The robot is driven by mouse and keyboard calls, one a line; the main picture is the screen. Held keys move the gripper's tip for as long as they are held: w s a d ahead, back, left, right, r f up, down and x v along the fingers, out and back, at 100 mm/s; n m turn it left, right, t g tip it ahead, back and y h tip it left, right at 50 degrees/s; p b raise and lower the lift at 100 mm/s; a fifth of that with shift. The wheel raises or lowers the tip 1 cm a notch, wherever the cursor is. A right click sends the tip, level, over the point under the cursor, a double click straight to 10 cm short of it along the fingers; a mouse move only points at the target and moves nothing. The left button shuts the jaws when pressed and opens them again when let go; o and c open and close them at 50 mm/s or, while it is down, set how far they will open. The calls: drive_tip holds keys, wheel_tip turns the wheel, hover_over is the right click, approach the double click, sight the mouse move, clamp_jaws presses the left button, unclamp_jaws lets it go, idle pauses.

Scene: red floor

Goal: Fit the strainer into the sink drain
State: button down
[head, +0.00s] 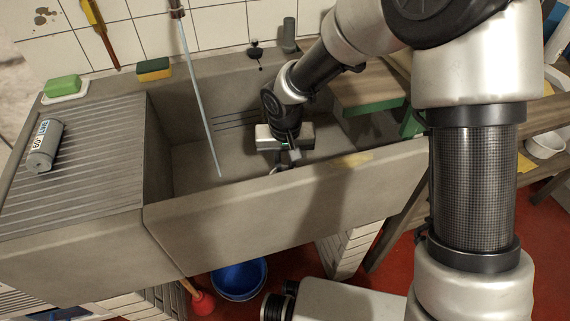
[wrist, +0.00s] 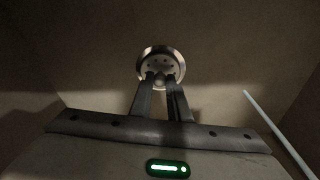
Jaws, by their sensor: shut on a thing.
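The grey stone sink (head: 270,213) is in the middle of the head view, and my arm reaches down into its basin. My gripper (head: 293,157) is low in the basin, behind the front wall. In the wrist view, my gripper (wrist: 161,80) is shut on the knob of the strainer (wrist: 158,64). The strainer is a round metal disc with small holes and a shiny rim. I cannot make out the drain apart from the strainer, nor tell whether the strainer touches the basin floor. In the head view the strainer is too small to make out.
A thin pale rod (head: 200,100) slants down into the basin left of my gripper; it also shows in the wrist view (wrist: 275,130). A grey can (head: 44,146) lies on the ribbed drainboard (head: 85,185). A sponge (head: 154,70) and green soap (head: 62,85) sit along the back ledge.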

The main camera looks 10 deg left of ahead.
drive_tip(key=shift+f, duration=0.1)
idle(0.3)
drive_tip(key=shift+f, duration=0.3)
drive_tip(key=c, duration=1.6)
unclamp_jaws()
drive_tip(key=shift+r, duration=0.1)
drive_tip(key=s+r+p, duration=0.1)
drive_tip(key=r, duration=0.4)
drive_tip(key=r+p, duration=0.2)
drive_tip(key=r, duration=0.4)
drive_tip(key=s+r+p, duration=0.1)
drive_tip(key=r+p, duration=0.1)
drive_tip(key=r, duration=0.4)
drive_tip(key=shift+s+d, duration=0.3)
drive_tip(key=shift+d, duration=0.05)
